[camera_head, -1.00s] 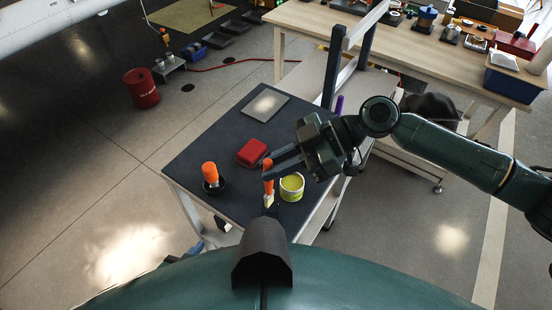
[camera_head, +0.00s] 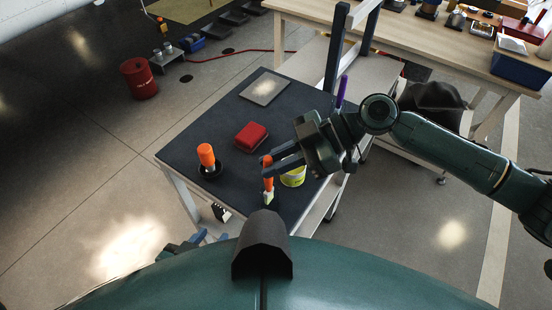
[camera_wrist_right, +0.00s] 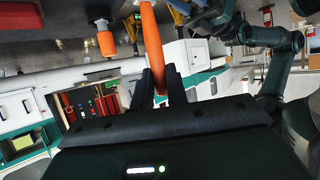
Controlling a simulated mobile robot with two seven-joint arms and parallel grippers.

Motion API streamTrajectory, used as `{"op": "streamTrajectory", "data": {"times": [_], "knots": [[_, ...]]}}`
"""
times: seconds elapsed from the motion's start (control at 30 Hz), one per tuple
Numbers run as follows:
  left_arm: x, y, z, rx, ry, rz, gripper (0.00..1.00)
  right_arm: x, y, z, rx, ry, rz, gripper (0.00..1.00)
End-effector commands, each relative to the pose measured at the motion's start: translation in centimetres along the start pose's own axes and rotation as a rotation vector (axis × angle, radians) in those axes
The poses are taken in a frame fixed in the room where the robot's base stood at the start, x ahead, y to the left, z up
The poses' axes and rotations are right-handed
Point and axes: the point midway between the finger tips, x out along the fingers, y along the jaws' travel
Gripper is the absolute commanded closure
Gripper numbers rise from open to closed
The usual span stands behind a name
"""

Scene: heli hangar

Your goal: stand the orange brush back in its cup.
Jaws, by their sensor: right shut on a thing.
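The orange brush (camera_head: 268,184) hangs near upright, pale bristles down, over the near part of the dark tabletop. My right gripper (camera_head: 269,161) is shut on its orange handle, which also shows in the right wrist view (camera_wrist_right: 152,45). A yellow-green cup (camera_head: 294,178) stands just right of the brush, partly hidden by the gripper. The brush is beside it, not in it. Whether the bristles touch the table I cannot tell. Teal parts, seemingly of my left arm, show low at the left; its fingers cannot be made out.
An orange-topped object (camera_head: 206,154) stands in a black holder (camera_head: 211,172) at left on the dark table (camera_head: 190,142). A red box (camera_head: 251,135) and a grey plate (camera_head: 265,88) lie farther back. A purple object (camera_head: 342,90) and an upright post are at the right edge.

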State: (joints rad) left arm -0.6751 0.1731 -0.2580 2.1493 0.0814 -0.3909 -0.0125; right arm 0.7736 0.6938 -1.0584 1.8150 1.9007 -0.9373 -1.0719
Motion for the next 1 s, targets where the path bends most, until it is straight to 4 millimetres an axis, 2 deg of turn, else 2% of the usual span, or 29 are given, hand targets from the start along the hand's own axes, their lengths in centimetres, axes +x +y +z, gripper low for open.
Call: {"op": "streamTrajectory", "data": {"times": [0.13,0.17,0.43,0.77,0.87,1.0], "knots": [[0.0,0.0,-0.1,-0.003,0.002,-0.001,0.64,0.0,0.0,0.0,0.000,0.000,0.000,1.00],[0.0,0.0,-0.1,-0.003,0.002,-0.001,0.64,0.0,0.0,0.0,0.000,0.000,0.000,0.83],[0.0,0.1,-0.1,-0.001,0.001,0.000,0.64,0.0,0.0,0.0,0.000,0.000,0.000,0.61],[0.0,0.2,0.3,0.003,-0.004,0.005,0.64,-0.5,0.0,0.0,0.000,0.000,0.001,0.60],[0.2,0.2,0.5,0.000,-0.004,0.006,0.64,-1.7,0.1,0.2,0.000,-0.001,0.004,0.60],[0.4,0.2,1.0,-0.008,-0.004,0.009,0.64,-4.6,0.1,0.2,0.000,-0.001,0.005,0.60]]}}
